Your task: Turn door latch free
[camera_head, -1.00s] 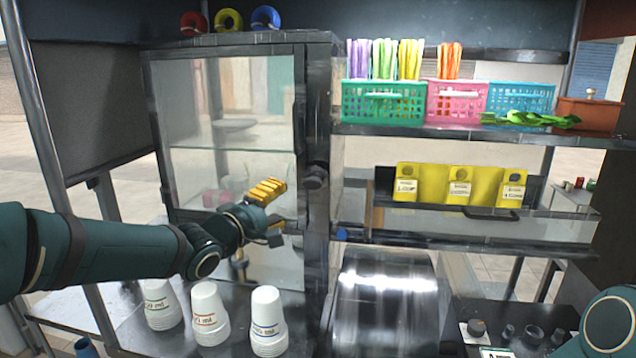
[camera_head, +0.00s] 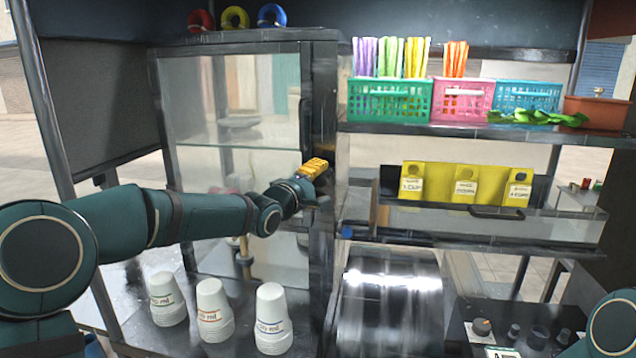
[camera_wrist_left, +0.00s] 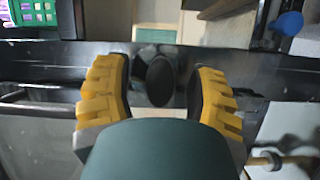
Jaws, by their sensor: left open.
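The door latch is a dark round knob (camera_wrist_left: 160,80) on the black post beside the glass-fronted cabinet door (camera_head: 235,105). In the left wrist view it lies between the two yellow fingers of my left gripper (camera_wrist_left: 157,85), with a gap showing on each side. In the head view my left gripper (camera_head: 317,178) is at the post, and it hides the knob. The gripper is open. Whether the fingers reach past the knob's face cannot be told. Only a teal part of my right arm shows at the lower right; its gripper is out of sight.
Stacks of white cups (camera_head: 271,320) stand on the counter below my left forearm. A blue knob (camera_head: 346,233) sits to the lower right of the gripper. A shiny metal drum (camera_head: 388,305) is below. Shelves with a green basket (camera_head: 390,101) and yellow cards (camera_head: 466,186) are to the right.

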